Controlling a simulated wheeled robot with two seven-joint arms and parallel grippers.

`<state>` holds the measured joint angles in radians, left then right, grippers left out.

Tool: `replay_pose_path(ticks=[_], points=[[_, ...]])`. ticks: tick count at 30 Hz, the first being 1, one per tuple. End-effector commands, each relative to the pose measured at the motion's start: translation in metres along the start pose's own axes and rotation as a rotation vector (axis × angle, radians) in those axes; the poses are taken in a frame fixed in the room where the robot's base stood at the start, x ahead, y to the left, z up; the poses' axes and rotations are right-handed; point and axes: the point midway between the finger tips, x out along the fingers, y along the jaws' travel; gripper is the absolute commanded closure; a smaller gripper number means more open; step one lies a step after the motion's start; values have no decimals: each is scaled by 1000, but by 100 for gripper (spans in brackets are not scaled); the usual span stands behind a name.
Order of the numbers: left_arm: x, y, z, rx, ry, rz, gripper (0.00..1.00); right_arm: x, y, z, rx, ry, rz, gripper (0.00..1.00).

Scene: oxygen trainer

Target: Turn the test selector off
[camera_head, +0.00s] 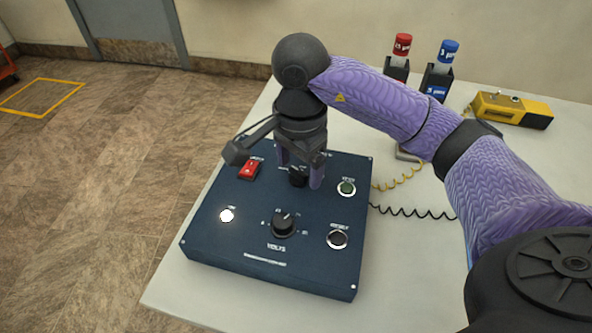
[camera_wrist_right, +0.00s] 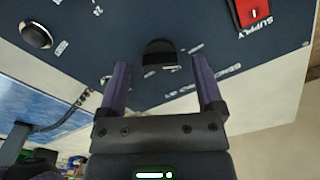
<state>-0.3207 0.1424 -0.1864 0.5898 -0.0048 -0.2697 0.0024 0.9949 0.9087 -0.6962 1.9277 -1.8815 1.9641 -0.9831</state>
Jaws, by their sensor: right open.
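A dark blue control panel box (camera_head: 250,262) lies on the white table. A small black knob (camera_head: 297,181) sits near its far edge, with a label too small to read; I take it for the test selector. It also shows in the right wrist view (camera_wrist_right: 160,50). My right gripper (camera_head: 300,171) points down at this knob, its purple fingers open on either side. In the right wrist view the gripper (camera_wrist_right: 161,65) has a clear gap around the knob, with no visible touch. The knob's pointer setting cannot be made out. My left gripper is out of view.
The panel also has a larger VOLTS knob (camera_head: 284,224), a red supply switch (camera_head: 249,168), a lit white lamp (camera_head: 227,215), a green button (camera_head: 347,188) and a dark round fitting (camera_head: 337,238). A yellow device (camera_head: 512,109) and red and blue-capped bottles stand behind, with coiled cables at right.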

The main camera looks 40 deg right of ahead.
Motion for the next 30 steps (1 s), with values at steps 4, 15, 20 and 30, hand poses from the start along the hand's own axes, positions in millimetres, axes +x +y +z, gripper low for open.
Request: replay_pose_path(ticks=[4, 15, 20, 30], points=[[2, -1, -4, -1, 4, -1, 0, 6, 0, 0, 0, 0, -1, 15], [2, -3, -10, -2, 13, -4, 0, 5, 0, 0, 0, -1, -1, 57], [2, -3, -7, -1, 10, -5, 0, 5, 0, 0, 0, -1, -1, 91], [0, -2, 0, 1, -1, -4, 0, 5, 0, 0, 29, -2, -1, 100]])
